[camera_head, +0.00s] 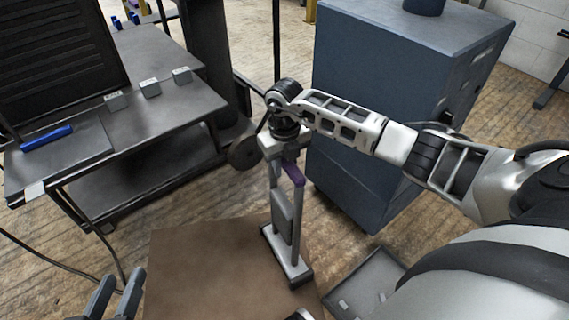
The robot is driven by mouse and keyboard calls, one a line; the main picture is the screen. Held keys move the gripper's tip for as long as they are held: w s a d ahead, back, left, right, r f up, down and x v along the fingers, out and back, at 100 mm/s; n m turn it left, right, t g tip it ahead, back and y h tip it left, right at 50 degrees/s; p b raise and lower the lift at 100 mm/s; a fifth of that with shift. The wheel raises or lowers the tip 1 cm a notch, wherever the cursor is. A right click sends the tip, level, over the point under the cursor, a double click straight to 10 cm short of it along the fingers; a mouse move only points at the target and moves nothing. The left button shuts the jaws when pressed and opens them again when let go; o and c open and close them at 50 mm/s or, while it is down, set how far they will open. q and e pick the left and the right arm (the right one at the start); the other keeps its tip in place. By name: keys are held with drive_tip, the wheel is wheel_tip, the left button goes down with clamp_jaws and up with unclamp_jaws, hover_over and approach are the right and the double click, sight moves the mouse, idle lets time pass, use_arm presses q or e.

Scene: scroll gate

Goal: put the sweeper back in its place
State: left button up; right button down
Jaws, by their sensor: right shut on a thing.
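The sweeper (284,240) appears as an upright grey piece with a flat, long foot, over the right part of a brown board (195,265). I cannot tell whether its foot touches the board. My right gripper (291,165) comes down from above and is shut on the top of the sweeper; its fingertips are partly hidden. A purple part (294,174) shows at the grip. My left gripper (117,297) is at the bottom left edge, with its two dark fingers apart and nothing between them.
A shallow grey tray (366,282) lies right of the board. A large blue cabinet (365,85) stands behind my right arm. A dark metal workbench (165,105) with small grey blocks and a blue-handled item (47,138) is at the left. Wooden floor shows between them.

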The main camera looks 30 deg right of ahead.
use_arm(q)
drive_tip(key=shift+f, duration=0.3)
use_arm(e)
drive_tip(key=shift+w, duration=0.15)
use_arm(q)
drive_tip(key=shift+s+f, duration=0.1)
drive_tip(key=shift+f, duration=0.1)
use_arm(e)
drive_tip(key=shift+f, duration=0.15)
drive_tip(key=c, duration=1.1)
unclamp_jaws()
wheel_tip(320, 180, up, 6)
drive_tip(key=shift+r+p, duration=0.1)
drive_tip(key=shift+p, duration=0.9)
use_arm(q)
drive_tip(key=shift+a+f+g+y+p, duration=0.7)
drive_tip(key=shift+f+g+p, duration=0.25)
drive_tip(key=shift+p, duration=0.25)
use_arm(e)
wheel_tip(320, 180, up, 10)
drive_tip(key=shift+f, duration=0.2)
